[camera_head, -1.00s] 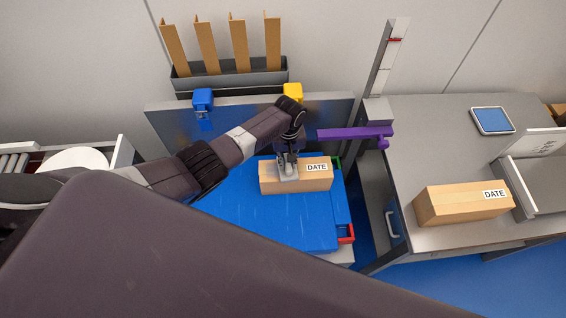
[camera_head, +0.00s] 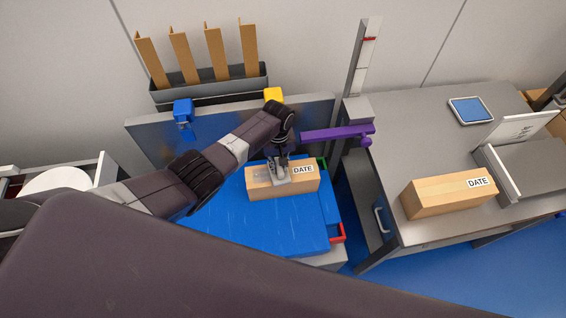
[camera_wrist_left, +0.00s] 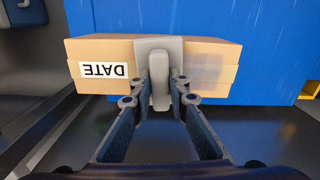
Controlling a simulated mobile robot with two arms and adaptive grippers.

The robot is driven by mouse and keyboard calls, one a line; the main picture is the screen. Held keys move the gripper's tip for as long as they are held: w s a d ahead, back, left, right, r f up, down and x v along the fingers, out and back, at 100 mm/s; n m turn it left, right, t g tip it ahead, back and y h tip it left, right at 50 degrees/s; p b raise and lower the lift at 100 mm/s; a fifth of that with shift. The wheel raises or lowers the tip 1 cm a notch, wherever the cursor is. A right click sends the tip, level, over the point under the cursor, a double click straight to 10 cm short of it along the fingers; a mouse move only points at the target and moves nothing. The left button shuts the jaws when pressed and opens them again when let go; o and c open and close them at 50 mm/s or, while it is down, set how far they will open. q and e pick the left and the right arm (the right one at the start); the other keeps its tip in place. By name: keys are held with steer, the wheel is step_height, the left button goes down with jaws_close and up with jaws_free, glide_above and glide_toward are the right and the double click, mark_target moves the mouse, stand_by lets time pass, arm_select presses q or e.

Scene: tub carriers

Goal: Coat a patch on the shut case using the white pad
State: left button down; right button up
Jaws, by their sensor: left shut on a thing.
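The shut case (camera_head: 310,187), a light brown carton with a white DATE label, lies on a blue surface. It also shows in the left wrist view (camera_wrist_left: 100,49). My left gripper (camera_head: 279,163) is shut on the handle of the pale grey-white pad (camera_head: 278,177) above the case. In the left wrist view my left gripper (camera_wrist_left: 160,85) has its fingers around the handle, and the pad (camera_wrist_left: 159,45) lies against the case beside the label. A faint greyish, glossy patch (camera_wrist_left: 205,68) shows on the case on the pad's side away from the label. My right gripper is out of view.
The blue surface (camera_head: 270,230) is clear in front of the case. A purple bar (camera_head: 335,133) juts out close behind it at the right. A second DATE carton (camera_head: 440,198) and a blue-topped tablet (camera_head: 470,110) are on the grey bench. A rack (camera_head: 210,88) holds several brown strips.

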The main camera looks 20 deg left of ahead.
arm_select(q)
steer(key=shift+s+a+p, duration=0.25)
steer(key=shift+a, duration=0.25)
steer(key=shift+s+a+p, duration=0.2)
steer(key=shift+a, duration=0.3)
steer(key=shift+s+a+p, duration=0.4)
steer(key=shift+a+p, duration=0.1)
steer(key=shift+a, duration=0.25)
steer(key=shift+s+a+p, duration=0.35)
steer(key=shift+a+p, duration=0.15)
steer(key=shift+a, duration=0.25)
steer(key=shift+s+a+f+p, duration=0.1)
steer(key=shift+s+a+p, duration=0.25)
steer(key=shift+a, duration=0.3)
steer(key=shift+s+a+p, duration=0.3)
steer(key=shift+a, duration=0.35)
steer(key=shift+s+a+f, duration=0.15)
steer(key=shift+s+a, duration=0.2)
steer(key=shift+a, duration=0.25)
step_height(320, 180, up, 5)
steer(key=p, duration=0.5)
steer(key=shift+w+d, duration=0.1)
steer(key=shift+r, duration=0.55)
